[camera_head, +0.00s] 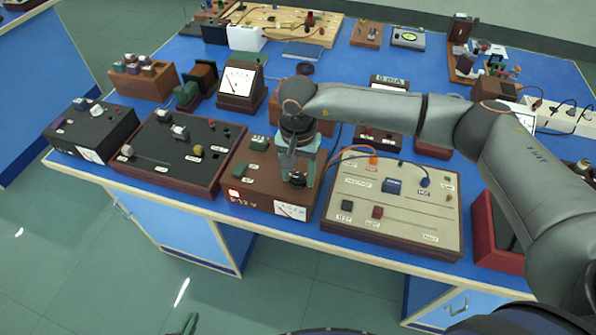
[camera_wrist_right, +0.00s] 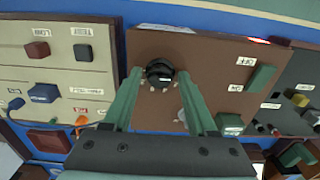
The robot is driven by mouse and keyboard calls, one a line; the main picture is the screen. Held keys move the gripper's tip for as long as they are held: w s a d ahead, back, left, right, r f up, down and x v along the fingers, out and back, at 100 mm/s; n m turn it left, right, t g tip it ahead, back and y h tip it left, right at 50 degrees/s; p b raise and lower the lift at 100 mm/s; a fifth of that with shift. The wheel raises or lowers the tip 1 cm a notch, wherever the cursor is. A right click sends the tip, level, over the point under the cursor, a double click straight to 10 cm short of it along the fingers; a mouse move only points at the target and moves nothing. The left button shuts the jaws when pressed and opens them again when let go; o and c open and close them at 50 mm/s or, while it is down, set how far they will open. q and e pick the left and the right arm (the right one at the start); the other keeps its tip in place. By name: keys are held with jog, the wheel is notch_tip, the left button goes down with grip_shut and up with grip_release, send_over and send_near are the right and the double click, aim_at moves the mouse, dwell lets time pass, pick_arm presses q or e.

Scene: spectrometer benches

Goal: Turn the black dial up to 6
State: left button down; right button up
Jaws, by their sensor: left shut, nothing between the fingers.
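The black dial (camera_wrist_right: 160,73) is a round knob on the top panel of a brown power box (camera_wrist_right: 205,52). In the head view the dial (camera_head: 297,181) shows just below my right gripper (camera_head: 297,176). In the right wrist view my right gripper (camera_wrist_right: 159,74) is open, with one green finger on each side of the dial. Small gaps show between the fingers and the knob. The number it points to is not readable.
The brown box has a red switch (camera_head: 234,193), green blocks and a white meter (camera_head: 291,210). A beige panel (camera_head: 392,215) with wires stands to its right, a dark panel (camera_head: 176,150) to its left. A small meter (camera_head: 240,84) stands behind.

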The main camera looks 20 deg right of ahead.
grip_shut()
dwell(0.5)
